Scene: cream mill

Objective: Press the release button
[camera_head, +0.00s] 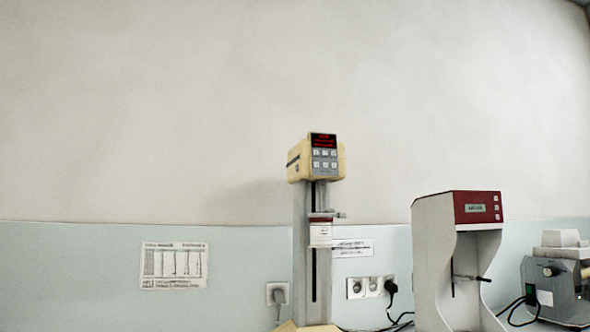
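A tall device with a cream-coloured head (316,158) stands upright near the middle of the view. Its front has a red lit display (323,140) and, below it, a grey keypad (325,159) with several small pale buttons. The labels are too small to read, so I cannot tell which is the release button. A carriage with a white label (320,234) sits on its slotted column (304,265). Neither of my grippers is in view.
A white and red machine (470,208) with a small panel stands to the right. A grey instrument (556,280) is at the right edge. Wall sockets (370,287), dark cables and a paper chart (174,265) are on or near the wall. The space left of the tall device looks clear.

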